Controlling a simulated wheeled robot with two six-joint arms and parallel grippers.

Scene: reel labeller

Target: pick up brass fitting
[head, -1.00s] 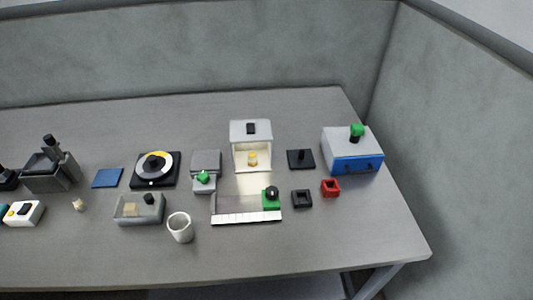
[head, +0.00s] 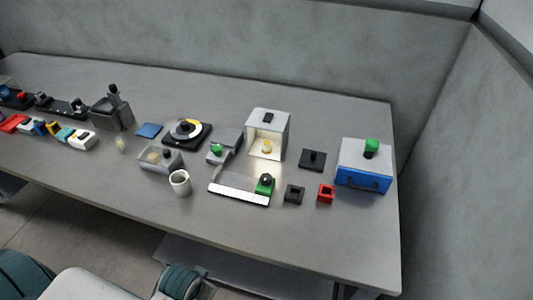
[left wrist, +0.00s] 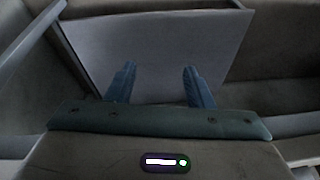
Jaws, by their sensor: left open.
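A small brass-yellow piece (head: 267,147), which looks like the brass fitting, sits inside a lit, open-fronted white box (head: 283,128) on the table. Its exact shape is too small to tell. My left gripper (left wrist: 158,88) is open and empty in the left wrist view, with two blue fingers apart and no table object between them. It is away from the fitting, and its fingers do not show in the head view. My right gripper is not in view.
The grey table (head: 310,235) has a clear front strip. Near the box are a white-edged plate (head: 238,196), a green block with a black knob (head: 264,185), a grey scale-like device (head: 225,143), a white cup (head: 180,183), a black square (head: 312,160) and a blue-fronted case (head: 362,178).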

